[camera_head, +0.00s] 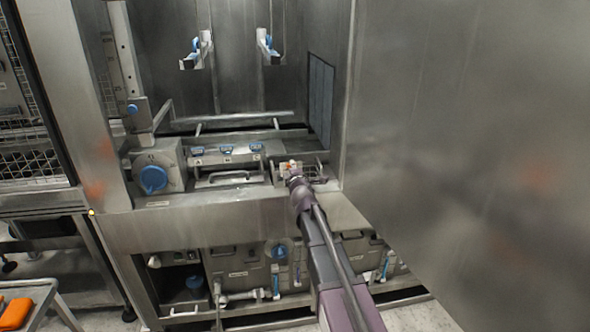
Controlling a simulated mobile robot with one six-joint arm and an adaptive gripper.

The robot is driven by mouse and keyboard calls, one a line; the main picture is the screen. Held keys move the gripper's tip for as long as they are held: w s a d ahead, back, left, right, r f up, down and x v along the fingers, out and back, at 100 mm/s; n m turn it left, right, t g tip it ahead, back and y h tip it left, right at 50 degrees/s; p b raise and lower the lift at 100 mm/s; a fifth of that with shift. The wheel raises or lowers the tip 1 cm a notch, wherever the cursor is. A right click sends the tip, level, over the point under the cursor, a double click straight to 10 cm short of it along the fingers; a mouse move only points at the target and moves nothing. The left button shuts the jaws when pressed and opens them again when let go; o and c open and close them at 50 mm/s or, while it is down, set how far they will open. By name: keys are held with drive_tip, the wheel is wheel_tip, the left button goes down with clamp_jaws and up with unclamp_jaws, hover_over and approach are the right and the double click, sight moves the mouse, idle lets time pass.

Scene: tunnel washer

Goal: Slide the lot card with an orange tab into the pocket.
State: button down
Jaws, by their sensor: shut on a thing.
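My arm reaches from the lower right up to the washer's ledge. My gripper (294,174) is at the right end of the ledge, small and partly hidden by its own wrist. It is shut on a small pale card with an orange spot, the lot card (291,164), which shows just beyond the fingers. A small metal holder (312,167) is right beside the card and may be the pocket. I cannot tell whether the card is inside it, touching it or apart from it.
A large steel panel (460,150) stands close on the right of my arm. Left of the gripper are a metal handle (232,176), blue-capped fittings (227,149) and a blue knob (153,179). Blue-and-white nozzles (197,50) hang above. An orange item (15,313) lies at the lower left.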

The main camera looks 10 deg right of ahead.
drive_tip(key=w+f+b, duration=0.2)
drive_tip(key=w, duration=0.5)
drive_tip(key=shift+w+f+b, duration=0.25)
drive_tip(key=shift+f+b, duration=0.1)
idle(1.9)
drive_tip(key=shift+f+b, duration=0.55)
drive_tip(key=shift+f+b, duration=0.45)
drive_tip(key=shift+f+b, duration=0.3)
drive_tip(key=shift+b, duration=0.1)
idle(0.9)
drive_tip(key=shift+f, duration=0.25)
drive_tip(key=shift+f+b, duration=0.45)
drive_tip(key=shift+b, duration=0.25)
idle(0.6)
idle(0.5)
drive_tip(key=c, duration=0.6)
unclamp_jaws()
